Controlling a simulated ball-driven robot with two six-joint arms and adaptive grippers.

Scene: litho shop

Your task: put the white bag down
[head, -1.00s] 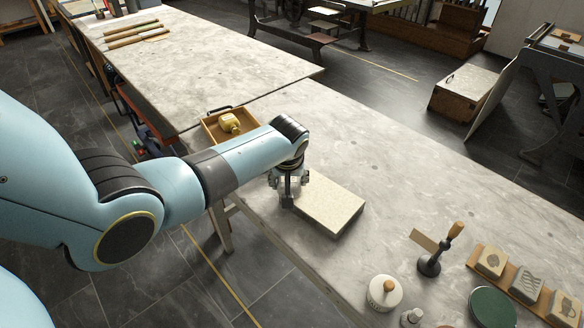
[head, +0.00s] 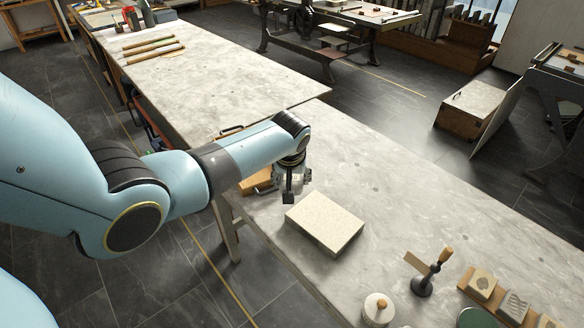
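My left gripper (head: 288,197) points down over the near worktable, just behind and left of a pale speckled slab (head: 325,222). A gap seems to show between the fingers and the slab. A small whitish patch shows around the fingers. I cannot tell whether it is a white bag or part of the gripper, and no white bag is clearly visible elsewhere. The finger opening is too small and dark to read. My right gripper is out of view.
A wooden drawer or box (head: 258,183) is mostly behind my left forearm. At the front right stand a white lidded pot (head: 377,311), a wooden-handled tool (head: 422,286) and patterned blocks (head: 482,284). The worktable (head: 440,200) is clear right of the slab.

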